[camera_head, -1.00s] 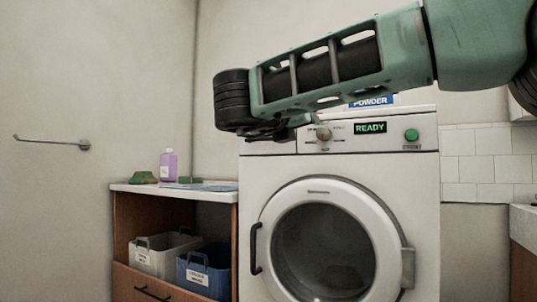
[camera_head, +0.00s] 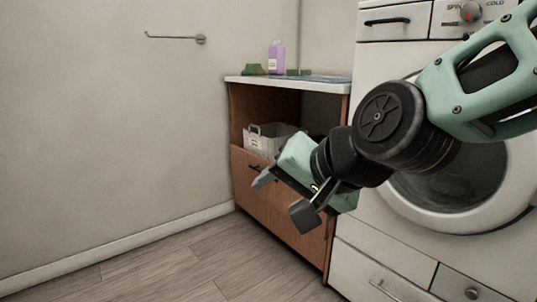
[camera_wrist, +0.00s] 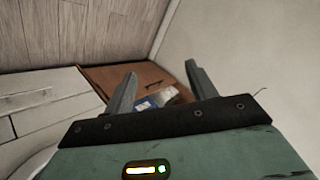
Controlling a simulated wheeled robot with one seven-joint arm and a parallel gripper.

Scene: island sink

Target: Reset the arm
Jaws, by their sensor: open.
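My gripper (camera_head: 282,196) is open and empty in the head view. It hangs in the air in front of the wooden cabinet, left of the washing machine (camera_head: 371,223), with its fingers pointing down and to the left. My arm crosses in front of the washer's round door. In the wrist view my gripper (camera_wrist: 157,84) shows two spread fingers with nothing between them but the cabinet beyond. I cannot tell how far the fingertips are from the cabinet front.
The wooden cabinet (camera_head: 286,215) has a white top holding a purple bottle (camera_head: 276,58) and a green sponge-like item (camera_head: 252,70). A light bin (camera_head: 268,139) sits on its shelf. A towel bar (camera_head: 175,38) juts from the left wall. The floor (camera_head: 150,275) at front left is clear.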

